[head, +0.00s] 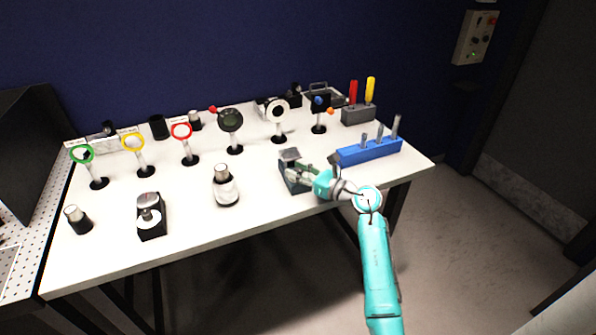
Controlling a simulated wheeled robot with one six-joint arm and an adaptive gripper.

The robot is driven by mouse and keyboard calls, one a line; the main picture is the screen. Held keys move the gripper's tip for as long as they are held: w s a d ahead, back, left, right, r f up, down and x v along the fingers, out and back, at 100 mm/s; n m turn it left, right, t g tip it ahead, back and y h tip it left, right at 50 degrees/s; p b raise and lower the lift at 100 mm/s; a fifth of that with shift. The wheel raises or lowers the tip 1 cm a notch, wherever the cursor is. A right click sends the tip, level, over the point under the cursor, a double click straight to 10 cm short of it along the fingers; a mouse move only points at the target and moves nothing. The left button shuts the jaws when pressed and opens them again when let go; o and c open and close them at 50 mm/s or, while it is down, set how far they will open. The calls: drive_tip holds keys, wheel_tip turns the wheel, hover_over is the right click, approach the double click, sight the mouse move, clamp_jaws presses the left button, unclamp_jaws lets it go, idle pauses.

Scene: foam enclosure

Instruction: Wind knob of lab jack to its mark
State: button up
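What looks like the lab jack (289,156), a small dark box with a grey top, stands on the front right part of the white table. My gripper (304,174) is at its right front side, level with its body and overlapping it in the head view. The knob and its mark are hidden behind my gripper or too small to make out. I cannot tell whether the fingers touch the knob, or whether they are open or shut.
A blue rack (369,152) with upright metal pins stands close to the right of my gripper. A silver-and-black bottle-shaped item (226,187) is to the left. Ring holders on posts, such as the red one (182,131), line the back. The front table edge (190,252) is clear.

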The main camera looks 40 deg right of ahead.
clamp_jaws()
drive_tip(key=shift+n+y, duration=0.3)
drive_tip(key=shift+y, duration=0.1)
drive_tip(key=n+g+y, duration=0.2)
drive_tip(key=n+y, duration=0.1)
drive_tip(key=y, duration=0.1)
drive_tip(key=shift+d+y, duration=0.1)
drive_tip(key=shift+y, duration=0.3)
drive_tip(key=n+g+y, duration=0.5)
drive_tip(key=g, duration=0.1)
drive_tip(key=shift+n+y, duration=0.3)
drive_tip(key=shift+g, duration=0.5)
